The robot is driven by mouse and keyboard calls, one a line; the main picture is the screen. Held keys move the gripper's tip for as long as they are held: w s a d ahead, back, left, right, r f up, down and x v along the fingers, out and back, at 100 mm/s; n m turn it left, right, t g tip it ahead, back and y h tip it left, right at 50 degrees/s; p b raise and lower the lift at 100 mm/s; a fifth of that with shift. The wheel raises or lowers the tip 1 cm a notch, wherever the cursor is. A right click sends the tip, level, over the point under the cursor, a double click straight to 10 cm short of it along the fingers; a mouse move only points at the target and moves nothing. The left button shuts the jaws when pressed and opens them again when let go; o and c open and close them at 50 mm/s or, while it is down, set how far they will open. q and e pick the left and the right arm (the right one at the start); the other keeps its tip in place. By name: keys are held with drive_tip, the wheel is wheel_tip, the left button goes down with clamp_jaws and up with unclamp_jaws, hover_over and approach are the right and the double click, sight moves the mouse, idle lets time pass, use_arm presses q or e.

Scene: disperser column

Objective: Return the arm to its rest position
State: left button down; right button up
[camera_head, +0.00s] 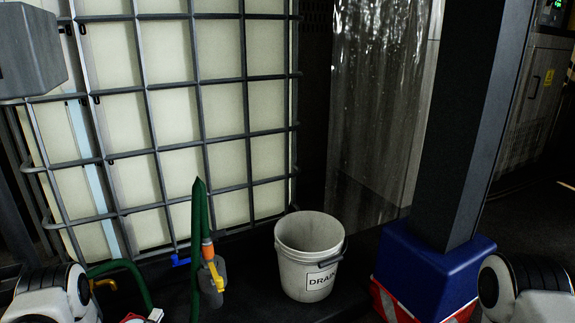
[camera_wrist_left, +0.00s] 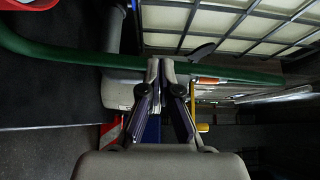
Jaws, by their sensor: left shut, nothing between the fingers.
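My left arm (camera_head: 47,295) comes in at the lower left of the head view, with its gripper mostly below the picture's edge. In the left wrist view my left gripper (camera_wrist_left: 162,70) is shut and empty, its two fingers together. A green hose (camera_wrist_left: 70,55) crosses the picture at the fingertips; I cannot tell whether they touch. The white bucket (camera_wrist_left: 118,92) shows behind the fingers there. In the head view the bucket (camera_head: 308,258), marked DRAIN, stands upright on the floor. My right arm (camera_head: 525,290) shows at the lower right; its gripper is out of view.
A caged pale tank (camera_head: 170,120) fills the left and back. A green hose (camera_head: 199,230) with an orange and yellow fitting (camera_head: 211,265) stands before it. A dark post (camera_head: 460,130) on a blue base (camera_head: 430,270) is at right. A clear curtain (camera_head: 375,90) hangs behind.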

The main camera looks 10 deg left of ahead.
use_arm(q)
drive_tip(key=s+d+f+n+g+h+p, duration=0.1)
drive_tip(key=s+d+n+g, duration=0.2)
drive_tip(key=d, duration=0.6)
drive_tip(key=s+d+f+n+g+h+p, duration=0.15)
drive_tip(key=s+d+g, duration=0.25)
drive_tip(key=d, duration=0.5)
drive_tip(key=s+f+n+g+y, duration=0.25)
drive_tip(key=s+n+g, duration=1)
drive_tip(key=s, duration=1.35)
wheel_tip(320, 180, up, 38)
drive_tip(key=n+t+p, duration=0.1)
drive_tip(key=p, duration=3.7)
drive_tip(key=shift+d+p, duration=0.3)
drive_tip(key=shift+d, duration=0.1)
